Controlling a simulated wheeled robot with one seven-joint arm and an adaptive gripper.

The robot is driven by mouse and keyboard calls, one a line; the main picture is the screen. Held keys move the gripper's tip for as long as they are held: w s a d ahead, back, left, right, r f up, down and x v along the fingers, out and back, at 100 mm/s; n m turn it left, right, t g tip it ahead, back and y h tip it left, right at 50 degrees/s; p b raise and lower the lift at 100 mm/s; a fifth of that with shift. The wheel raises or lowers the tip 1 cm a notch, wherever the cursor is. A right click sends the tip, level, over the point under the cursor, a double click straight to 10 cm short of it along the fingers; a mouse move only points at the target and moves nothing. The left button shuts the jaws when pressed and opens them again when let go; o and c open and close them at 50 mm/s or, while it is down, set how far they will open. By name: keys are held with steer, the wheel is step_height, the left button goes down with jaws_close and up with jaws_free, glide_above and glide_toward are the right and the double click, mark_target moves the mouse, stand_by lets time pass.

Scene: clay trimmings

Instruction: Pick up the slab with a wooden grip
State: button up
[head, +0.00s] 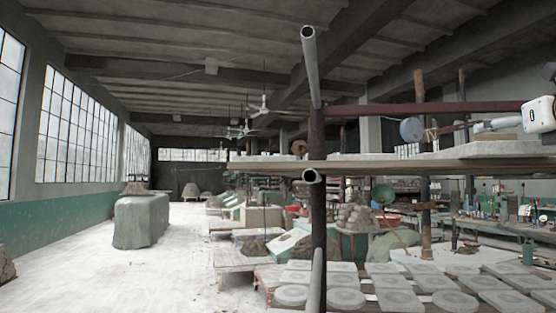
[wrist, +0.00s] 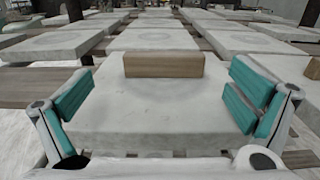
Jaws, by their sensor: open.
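A pale grey slab (wrist: 150,112) with a brown wooden grip (wrist: 163,65) lies straight ahead in the wrist view. The grip is a short rectangular block standing across the slab's top, toward its far side. My gripper (wrist: 160,93) is open, with one teal-padded finger at the left of the slab and one at the right. The grip is between the fingers in the picture but farther off, and neither finger touches it. The slab's near edge is partly hidden by my gripper.
Several similar slabs (wrist: 152,40) lie in rows around it on wooden boards, with narrow gaps between. In the head view, rows of slabs (head: 395,300) fill the lower right. A dark post (head: 317,215) and a shelf (head: 400,166) stand before them. The floor at left is open.

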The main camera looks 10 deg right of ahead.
mark_target(496, 134)
steer(key=shift+d+p+x, duration=0.25)
steer(key=shift+p+x, duration=0.05)
steer(key=shift+x, duration=2.4)
steer(key=shift+s, duration=0.1)
